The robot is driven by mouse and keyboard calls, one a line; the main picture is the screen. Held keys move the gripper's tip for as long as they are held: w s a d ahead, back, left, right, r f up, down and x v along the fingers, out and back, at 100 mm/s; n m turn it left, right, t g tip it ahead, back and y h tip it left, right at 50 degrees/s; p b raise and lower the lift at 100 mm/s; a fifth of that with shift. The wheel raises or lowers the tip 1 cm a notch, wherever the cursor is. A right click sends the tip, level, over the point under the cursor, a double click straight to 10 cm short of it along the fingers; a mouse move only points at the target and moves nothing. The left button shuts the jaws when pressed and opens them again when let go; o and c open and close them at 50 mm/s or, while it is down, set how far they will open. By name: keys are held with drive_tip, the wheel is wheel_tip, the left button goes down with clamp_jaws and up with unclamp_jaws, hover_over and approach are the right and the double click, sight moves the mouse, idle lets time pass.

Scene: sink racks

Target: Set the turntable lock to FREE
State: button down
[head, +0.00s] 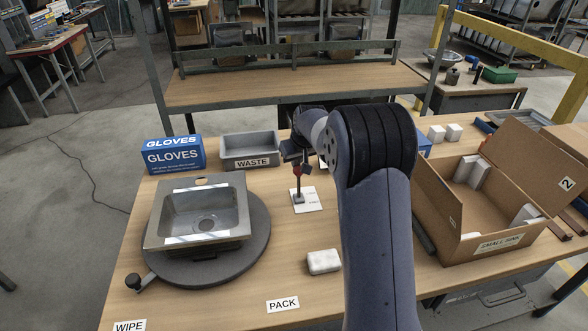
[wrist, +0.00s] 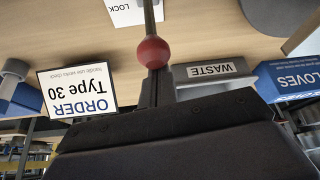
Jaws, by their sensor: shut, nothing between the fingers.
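The turntable (head: 255,245) is a dark round disc at the left of the table, with a metal sink (head: 208,212) on it. The lock lever (head: 298,184) stands on a small white plate (head: 312,203) right of the turntable, roughly upright, with a red ball knob. The knob (wrist: 152,52) is large in the upside-down wrist view; one plate word there reads LOCK. The plate's words are too small in the head view, so I cannot tell the setting. My gripper (head: 298,160) is shut and empty, close to the knob; contact is unclear.
A grey WASTE bin (head: 249,150) and a blue GLOVES box (head: 174,154) stand behind the turntable. A white block (head: 323,261) lies in front of the lever. An open carton (head: 490,200) stands at right. An ORDER Type 30 card (wrist: 78,92) shows in the wrist view.

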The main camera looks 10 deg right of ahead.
sight(298, 176)
drive_tip(key=shift+s+f+t+b, duration=0.2)
drive_tip(key=shift+s+t+b, duration=0.4)
drive_tip(key=shift+b, duration=0.85)
drive_tip(key=shift+s+f+t+b, duration=0.2)
drive_tip(key=shift+s+t+b, duration=0.4)
drive_tip(key=shift+b, duration=0.85)
drive_tip(key=s+t+b, duration=0.3)
drive_tip(key=b, duration=0.7)
drive_tip(key=shift+s, duration=0.4)
drive_tip(key=shift+s+t+b, duration=0.3)
drive_tip(key=shift+b, duration=0.75)
drive_tip(key=shift+r, duration=0.1)
drive_tip(key=shift+s, duration=0.1)
drive_tip(key=shift+s+r, duration=0.4)
drive_tip(key=p+v, duration=0.1)
drive_tip(key=v, duration=0.8)
drive_tip(key=shift+s, duration=0.4)
drive_tip(key=shift+w+d, duration=0.1)
drive_tip(key=shift+w, duration=0.05)
